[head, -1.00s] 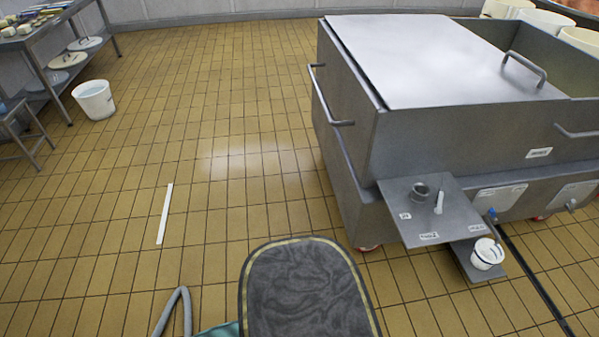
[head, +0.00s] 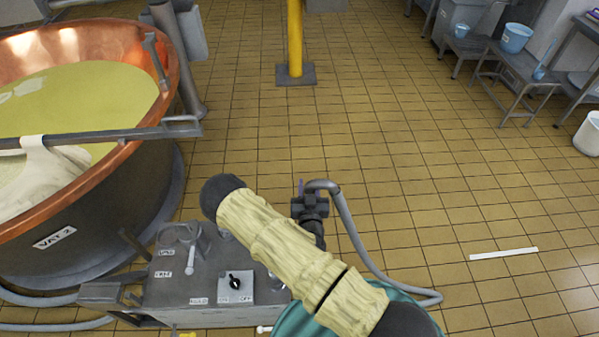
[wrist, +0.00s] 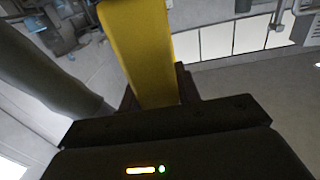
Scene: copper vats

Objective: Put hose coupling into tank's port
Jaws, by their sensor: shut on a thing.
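My gripper (head: 310,208) is in the middle of the head view, beyond my cream-sleeved arm. It is shut on the end of a grey hose (head: 351,228), which arches out of it to the right and bends down to the lower right. The coupling itself is mostly hidden by the dark jaws, and I cannot make out its shape. In the wrist view the grey hose (wrist: 45,65) runs along the left, and the dark jaws stand against a yellow bar (wrist: 138,45). The tank and its port are in neither current view.
A copper vat (head: 140,105) labelled VAT 2 fills the left. A grey control panel (head: 172,289) with a black switch stands beside my arm at the bottom. A yellow post (head: 295,35) stands behind. A white bucket (head: 588,135) is at the right edge.

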